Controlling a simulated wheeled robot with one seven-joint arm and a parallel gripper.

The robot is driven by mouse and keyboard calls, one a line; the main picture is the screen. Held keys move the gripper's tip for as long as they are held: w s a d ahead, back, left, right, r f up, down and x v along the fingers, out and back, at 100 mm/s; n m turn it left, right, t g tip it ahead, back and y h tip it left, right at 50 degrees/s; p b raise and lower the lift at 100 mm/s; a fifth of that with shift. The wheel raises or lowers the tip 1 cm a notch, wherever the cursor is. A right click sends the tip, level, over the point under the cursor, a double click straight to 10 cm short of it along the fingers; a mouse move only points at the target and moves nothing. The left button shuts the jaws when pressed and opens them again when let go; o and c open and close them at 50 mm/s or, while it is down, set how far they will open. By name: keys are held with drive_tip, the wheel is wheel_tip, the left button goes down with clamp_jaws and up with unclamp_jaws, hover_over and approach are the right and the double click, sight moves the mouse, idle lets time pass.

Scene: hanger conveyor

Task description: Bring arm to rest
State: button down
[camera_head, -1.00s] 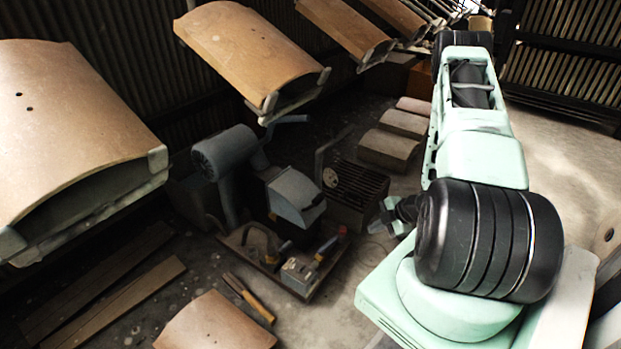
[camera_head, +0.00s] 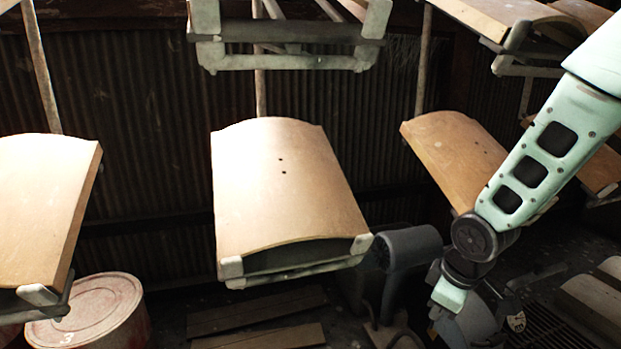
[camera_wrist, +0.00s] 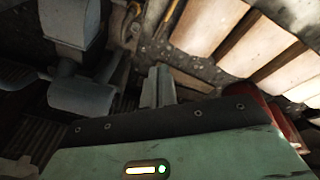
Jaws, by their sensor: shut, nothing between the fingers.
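My arm (camera_head: 545,150) comes down from the upper right in the head view and bends at a dark joint. The wrist hangs below that joint, in front of a grey machine. My gripper shows in the wrist view (camera_wrist: 157,88) as two grey fingers side by side at the top of the green and black housing. The fingers are together with nothing between them. In the head view the fingertips are hard to make out against the grey machine.
Curved brown tiles hang on carriers, one in the middle (camera_head: 283,185), one at the left (camera_head: 42,205), and one (camera_head: 455,155) close beside my arm. A grey machine (camera_head: 408,246) stands behind my wrist. A red-sided drum (camera_head: 95,300) stands lower left. Planks (camera_head: 255,310) lie on the floor.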

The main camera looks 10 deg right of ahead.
drive_tip(key=s+a+r+g, duration=0.1)
drive_tip(key=s+a+r, duration=0.2)
drive_tip(key=s+a, duration=0.3)
drive_tip(key=s+a+r+m+g+p, duration=0.1)
drive_tip(key=s+a+r, duration=0.3)
drive_tip(key=s, duration=0.5)
drive_tip(key=s+a+r+g, duration=0.1)
drive_tip(key=s+a+r, duration=0.2)
drive_tip(key=s+a, duration=0.3)
wheel_tip(320, 180, up, 37)
drive_tip(key=d+p, duration=0.1)
drive_tip(key=p, duration=3.6)
drive_tip(key=shift+s+d, duration=0.15)
